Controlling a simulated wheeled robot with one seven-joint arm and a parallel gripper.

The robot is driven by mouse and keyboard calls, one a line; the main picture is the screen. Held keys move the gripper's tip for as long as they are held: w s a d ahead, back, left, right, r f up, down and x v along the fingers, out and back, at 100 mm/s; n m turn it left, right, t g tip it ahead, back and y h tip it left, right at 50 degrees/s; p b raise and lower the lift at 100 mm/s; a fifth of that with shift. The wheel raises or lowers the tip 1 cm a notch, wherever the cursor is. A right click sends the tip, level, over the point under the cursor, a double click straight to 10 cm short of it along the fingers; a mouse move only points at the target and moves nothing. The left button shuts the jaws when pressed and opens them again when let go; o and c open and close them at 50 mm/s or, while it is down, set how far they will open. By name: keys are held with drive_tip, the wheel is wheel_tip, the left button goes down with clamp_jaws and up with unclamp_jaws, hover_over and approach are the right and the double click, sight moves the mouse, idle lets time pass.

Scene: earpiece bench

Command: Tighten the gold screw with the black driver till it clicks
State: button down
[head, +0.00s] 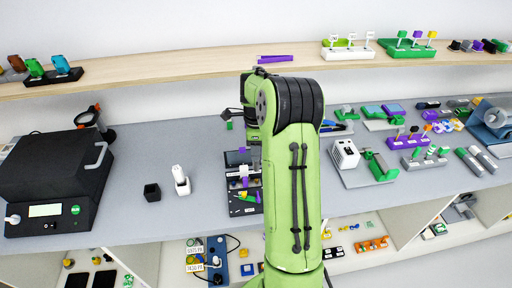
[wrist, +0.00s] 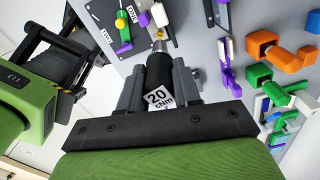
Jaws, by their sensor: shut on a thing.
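My gripper (wrist: 158,78) is shut on the black driver (wrist: 158,68), which carries a white "20 cNm" label. The driver points away from the wrist camera, its thin tip over a dark board (wrist: 172,40). A small gold-coloured spot (wrist: 159,34) shows right at the tip. I cannot tell whether it is the gold screw or part of the driver, nor whether the tip is seated. In the head view my arm hides the gripper and driver; part of a dark work board (head: 246,205) shows beside the arm.
A green piece with a yellow knob (wrist: 121,23) and white-and-purple clamps (wrist: 158,14) stand close to the driver tip. A black box machine (head: 58,185) stands on the bench's left; bare bench (head: 190,140) lies between.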

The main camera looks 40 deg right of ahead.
sight(256, 163)
drive_tip(key=n+p, duration=0.1)
drive_tip(key=n, duration=0.5)
drive_tip(key=shift+r, duration=0.15)
drive_tip(key=n, duration=0.3)
drive_tip(key=shift+n+p, duration=0.3)
drive_tip(key=shift+n, duration=0.1)
drive_tip(key=shift+f+n, duration=0.3)
drive_tip(key=shift+n, duration=0.3)
wheel_tip(256, 163, down, 5)
drive_tip(key=b, duration=0.4)
drive_tip(key=shift+f, duration=0.2)
drive_tip(key=shift+f+b, duration=0.55)
drive_tip(key=shift+b, duration=0.05)
drive_tip(key=shift+r, duration=0.1)
